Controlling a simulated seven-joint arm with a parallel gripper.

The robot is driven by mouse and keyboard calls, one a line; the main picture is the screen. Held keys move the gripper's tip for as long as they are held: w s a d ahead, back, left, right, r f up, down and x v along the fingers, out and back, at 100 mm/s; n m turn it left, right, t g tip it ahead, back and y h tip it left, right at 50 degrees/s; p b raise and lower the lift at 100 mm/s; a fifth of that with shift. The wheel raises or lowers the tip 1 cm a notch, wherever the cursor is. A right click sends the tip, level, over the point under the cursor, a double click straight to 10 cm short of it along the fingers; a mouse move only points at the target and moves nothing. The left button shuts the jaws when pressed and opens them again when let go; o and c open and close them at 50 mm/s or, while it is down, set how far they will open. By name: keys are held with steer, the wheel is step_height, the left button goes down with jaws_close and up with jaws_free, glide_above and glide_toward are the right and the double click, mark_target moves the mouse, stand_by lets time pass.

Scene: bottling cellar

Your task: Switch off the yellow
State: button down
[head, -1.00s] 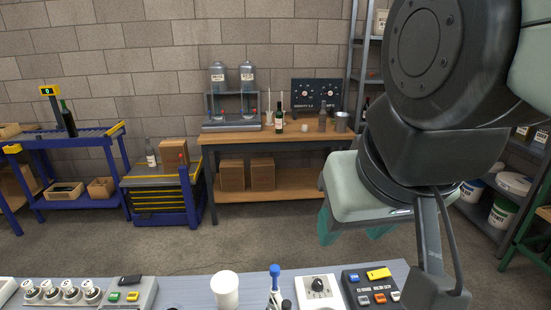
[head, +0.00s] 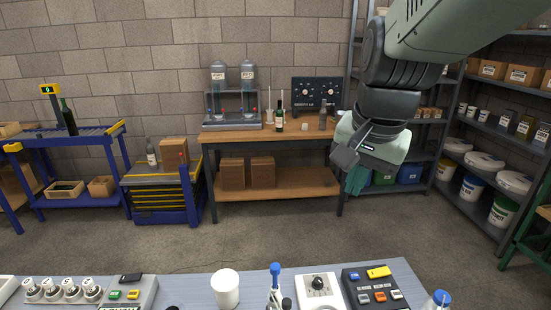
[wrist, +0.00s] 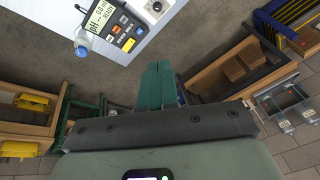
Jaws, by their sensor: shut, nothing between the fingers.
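A dark control box (head: 345,273) stands on the near bench at the bottom right of the head view. My gripper (head: 355,183) is well beyond and above the bench, apart from the box. Its teal fingers (wrist: 156,82) are together and empty. I cannot tell which way the yellow key is set.
A second box (head: 130,284) with a green and a yellow button is at the left of the bench. Between them stand a white cup (head: 225,288), a blue-topped tool (head: 275,270) and a dial box (head: 320,288). A blue-capped bottle (head: 440,297) is right of the dark box.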

steer(key=w+d+f+m+g, duration=0.2)
steer(key=w+d+f+m, duration=0.4)
steer(key=w+d+f, duration=0.25)
steer(key=m+g+h, duration=0.2)
steer(key=m, duration=0.3)
glide_above(385, 270)
steer(key=a, duration=0.3)
step_height(385, 270, down, 13)
steer(key=shift+w+d+f, duration=0.1)
steer(key=shift+d+f, duration=0.05)
steer(key=shift+f, duration=0.1)
steer(key=f, duration=0.4)
steer(key=d+f, duration=0.1)
steer(key=f, duration=0.4)
steer(key=d+f, duration=0.1)
steer(key=f, duration=0.3)
steer(key=shift+f, duration=0.3)
steer(key=shift+d+y, duration=0.1)
steer(key=shift+y, duration=0.2)
